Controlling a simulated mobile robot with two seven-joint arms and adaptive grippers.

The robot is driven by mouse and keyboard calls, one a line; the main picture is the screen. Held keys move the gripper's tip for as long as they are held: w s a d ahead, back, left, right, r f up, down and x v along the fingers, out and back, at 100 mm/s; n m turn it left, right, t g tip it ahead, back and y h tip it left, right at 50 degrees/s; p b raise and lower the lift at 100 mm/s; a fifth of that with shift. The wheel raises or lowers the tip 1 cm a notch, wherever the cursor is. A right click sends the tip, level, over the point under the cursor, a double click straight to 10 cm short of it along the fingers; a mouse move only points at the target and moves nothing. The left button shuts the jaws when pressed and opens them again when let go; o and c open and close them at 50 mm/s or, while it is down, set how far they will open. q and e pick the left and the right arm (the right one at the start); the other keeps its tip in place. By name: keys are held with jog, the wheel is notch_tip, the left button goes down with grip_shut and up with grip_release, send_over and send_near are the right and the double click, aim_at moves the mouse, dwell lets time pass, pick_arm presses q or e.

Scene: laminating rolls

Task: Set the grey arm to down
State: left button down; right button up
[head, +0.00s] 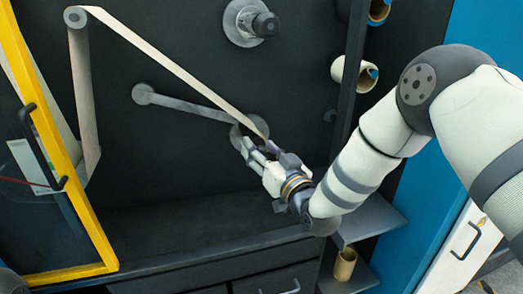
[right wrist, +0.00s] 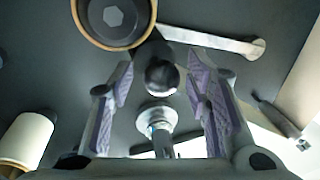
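The grey arm (head: 190,106) is mounted on the dark back panel. It slants slightly down from a small round end at its left to a round hub (head: 262,127) at its right, which my right gripper partly hides. In the right wrist view the grey arm (right wrist: 212,39) runs across the top, its round end at the right. My right gripper (head: 249,149) is in front of the hub. In the right wrist view its fingers (right wrist: 160,92) are spread either side of a black ball knob (right wrist: 162,77), with no visible contact. My left gripper is not in view.
A pale web (head: 165,60) runs from a top-left roller (head: 77,17) down to the hub area. A yellow-framed door (head: 68,150) stands open at left. A black knob on a round mount (head: 264,25) is above.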

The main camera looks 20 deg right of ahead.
jog(key=r+v, duration=0.1)
jog(key=v, duration=1.1)
jog(key=shift+f, duration=0.5)
jog(key=shift+f, duration=0.15)
jog(key=s+f+g+h+p, duration=0.25)
jog(key=s+f+g, duration=0.75)
jog(key=s+f, duration=0.7)
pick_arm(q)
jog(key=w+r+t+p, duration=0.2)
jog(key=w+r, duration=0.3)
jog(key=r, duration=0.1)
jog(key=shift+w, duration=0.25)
pick_arm(e)
jog(key=s+d+f+g, duration=0.1)
jog(key=s+f+g, duration=0.1)
jog(key=s, duration=0.7)
jog(key=s+d+f+g+h, duration=0.1)
jog(key=s+g, duration=0.4)
jog(key=s, duration=0.5)
jog(key=s+d+f+g, duration=0.2)
jog(key=s+f+g, duration=0.1)
jog(key=s, duration=0.6)
jog(key=shift+s+d+f+m+g, duration=0.3)
jog(key=shift+s+m+g, duration=0.1)
jog(key=shift+g, duration=0.1)
